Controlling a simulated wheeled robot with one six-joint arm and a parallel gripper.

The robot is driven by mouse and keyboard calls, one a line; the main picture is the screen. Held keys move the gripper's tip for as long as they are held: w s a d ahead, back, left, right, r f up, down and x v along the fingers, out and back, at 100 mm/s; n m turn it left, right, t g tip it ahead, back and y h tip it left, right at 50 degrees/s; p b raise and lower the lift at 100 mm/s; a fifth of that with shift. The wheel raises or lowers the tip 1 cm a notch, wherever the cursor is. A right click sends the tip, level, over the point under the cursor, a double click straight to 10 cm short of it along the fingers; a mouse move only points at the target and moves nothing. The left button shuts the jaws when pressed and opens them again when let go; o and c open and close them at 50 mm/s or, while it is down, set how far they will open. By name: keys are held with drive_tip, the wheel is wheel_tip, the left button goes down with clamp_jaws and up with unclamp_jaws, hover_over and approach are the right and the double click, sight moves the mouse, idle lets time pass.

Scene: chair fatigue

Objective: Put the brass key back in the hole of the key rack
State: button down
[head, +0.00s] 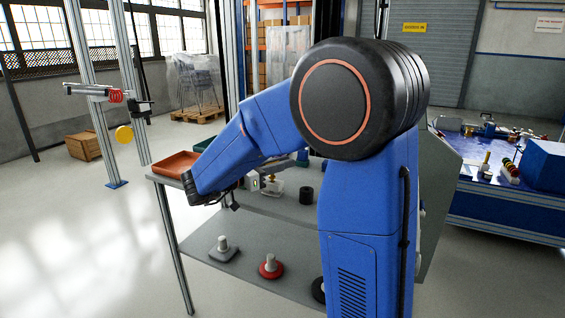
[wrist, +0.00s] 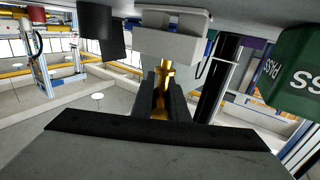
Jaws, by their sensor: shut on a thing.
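My gripper (wrist: 166,88) is shut on the brass key (wrist: 164,70), which shows between its dark fingers in the wrist view. The key's far end points at a pale grey block (wrist: 172,44), which looks like the key rack. The key's end is at or very near the block's edge; I cannot tell whether it touches or is inside a hole. In the head view a small pale block (head: 253,184) stands on the bench near my wrist. My fingers and the key are mostly hidden there behind my arm.
A black cylinder (head: 306,195) stands on the bench (head: 290,215), also visible in the wrist view (wrist: 98,30). A green box marked PASS (wrist: 290,75) is at the wrist view's right. A red tray (head: 176,164) lies at the bench's left end. Several knobbed pieces stand on the lower shelf (head: 240,278).

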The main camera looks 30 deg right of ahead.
drive_tip(key=shift+f, duration=0.6)
drive_tip(key=c, duration=1.7)
unclamp_jaws()
drive_tip(key=shift+o, duration=0.2)
drive_tip(key=shift+a, duration=0.15)
drive_tip(key=s+a, duration=0.1)
drive_tip(key=a, duration=1.6)
